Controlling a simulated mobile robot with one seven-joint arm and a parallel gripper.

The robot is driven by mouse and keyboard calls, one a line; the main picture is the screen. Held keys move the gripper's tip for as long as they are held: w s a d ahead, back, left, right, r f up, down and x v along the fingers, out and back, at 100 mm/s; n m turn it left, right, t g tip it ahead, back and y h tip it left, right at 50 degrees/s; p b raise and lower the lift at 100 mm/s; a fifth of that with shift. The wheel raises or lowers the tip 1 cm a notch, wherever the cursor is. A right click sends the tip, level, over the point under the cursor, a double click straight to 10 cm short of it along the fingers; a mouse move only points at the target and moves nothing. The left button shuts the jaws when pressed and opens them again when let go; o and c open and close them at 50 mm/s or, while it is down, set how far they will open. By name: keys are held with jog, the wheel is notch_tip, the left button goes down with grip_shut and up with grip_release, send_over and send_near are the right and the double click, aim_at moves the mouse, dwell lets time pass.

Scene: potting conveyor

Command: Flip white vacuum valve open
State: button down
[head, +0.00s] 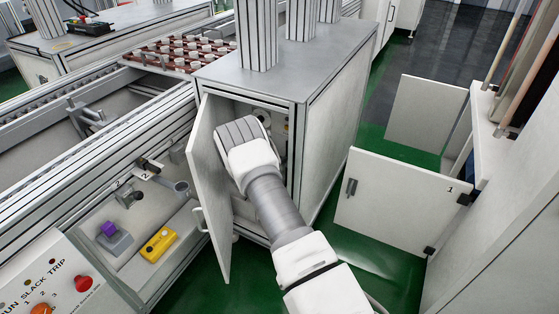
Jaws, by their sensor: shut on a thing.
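The white vacuum valve cannot be made out for certain. A grey cabinet (325,110) stands open in the middle of the head view, its white door (207,185) swung out to the left. My arm reaches into the opening, and its wrist covers much of the inside. Small pale round fittings (262,117) show just right of the wrist, too small to identify. My gripper's fingers are hidden behind the wrist, so what they touch cannot be seen.
The open door stands close along the left of my arm. A yellow box (159,244) and a purple-topped grey device (115,236) sit on the machine at left. White panels (392,205) stand at right, with green floor (375,262) between.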

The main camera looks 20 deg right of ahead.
jog(key=shift+s+d+m+t+b, duration=0.3)
jog(key=shift+m+t+b, duration=0.15)
jog(key=shift+m, duration=0.35)
jog(key=c, duration=0.8)
grip_release()
jog(key=shift+y, duration=0.3)
jog(key=shift+p+v, duration=2.7)
jog(key=shift+v, duration=6.1)
